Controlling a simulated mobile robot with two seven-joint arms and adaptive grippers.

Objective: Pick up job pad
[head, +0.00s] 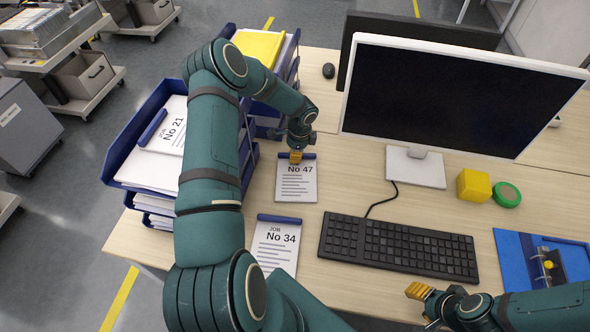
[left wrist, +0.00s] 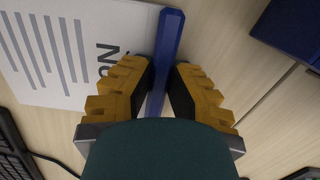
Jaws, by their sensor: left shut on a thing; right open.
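A job pad marked No 47 (head: 296,184) with a blue clip edge lies on the desk left of the monitor. My left gripper (head: 296,157) comes down at its top edge and is shut on the blue edge. In the left wrist view the yellow fingers (left wrist: 158,92) sit on both sides of the blue edge (left wrist: 168,45) of the job pad (left wrist: 80,50). A second pad, No 34 (head: 277,246), lies nearer the front. A third, No 21 (head: 171,135), lies on the blue tray stack. My right gripper (head: 420,292) is open and empty at the front right.
The blue letter trays (head: 124,155) stand at the desk's left edge, partly behind my left arm. A keyboard (head: 398,248), monitor (head: 455,95), yellow block (head: 474,186), green tape roll (head: 506,194) and blue binder (head: 515,255) occupy the right.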

